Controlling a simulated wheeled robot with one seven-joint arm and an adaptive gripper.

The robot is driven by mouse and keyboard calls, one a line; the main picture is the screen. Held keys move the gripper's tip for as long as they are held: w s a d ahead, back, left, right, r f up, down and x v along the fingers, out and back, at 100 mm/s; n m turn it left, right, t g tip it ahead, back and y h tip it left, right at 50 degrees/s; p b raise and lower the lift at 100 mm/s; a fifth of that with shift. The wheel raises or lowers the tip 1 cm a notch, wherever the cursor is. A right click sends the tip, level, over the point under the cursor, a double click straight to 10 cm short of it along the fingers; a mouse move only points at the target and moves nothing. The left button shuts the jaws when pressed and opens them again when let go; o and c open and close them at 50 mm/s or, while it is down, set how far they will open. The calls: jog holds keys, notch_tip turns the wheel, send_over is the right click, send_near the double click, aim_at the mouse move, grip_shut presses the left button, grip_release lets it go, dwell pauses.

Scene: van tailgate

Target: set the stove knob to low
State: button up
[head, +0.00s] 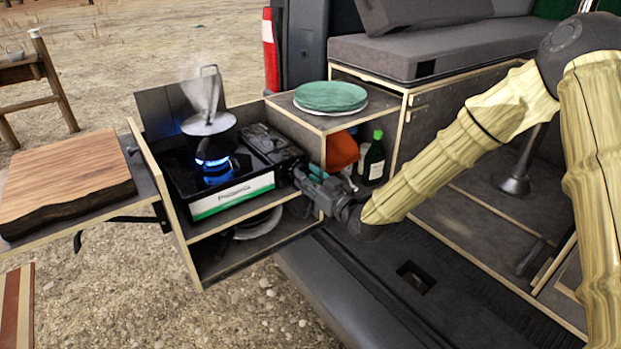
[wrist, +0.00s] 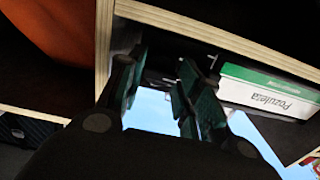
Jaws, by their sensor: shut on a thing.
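The camping stove (head: 232,196) is a black unit with a white and green front, on the pull-out kitchen shelf. A blue flame (head: 215,164) burns under a steaming pot (head: 210,133). My gripper (head: 303,174) reaches from the right to the stove's right end, and its fingers are shut on the stove knob there. The knob itself is hidden by the fingers, so its setting cannot be read. In the wrist view the two fingers (wrist: 163,75) stand close to the stove's black panel, beside its white and green printed side (wrist: 268,92).
Green plates (head: 330,96) sit on the box above my gripper. An orange item (head: 342,150) and a green bottle (head: 374,158) stand in the compartment behind it. A wooden board (head: 65,185) lies on the left shelf. The lower shelf holds dishes (head: 258,225).

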jog(key=shift+w+d+r+m+b, duration=0.1)
jog(key=shift+m+b, duration=0.65)
jog(key=shift+m, duration=4.35)
jog(key=o, duration=1)
jog(key=shift+v, duration=4)
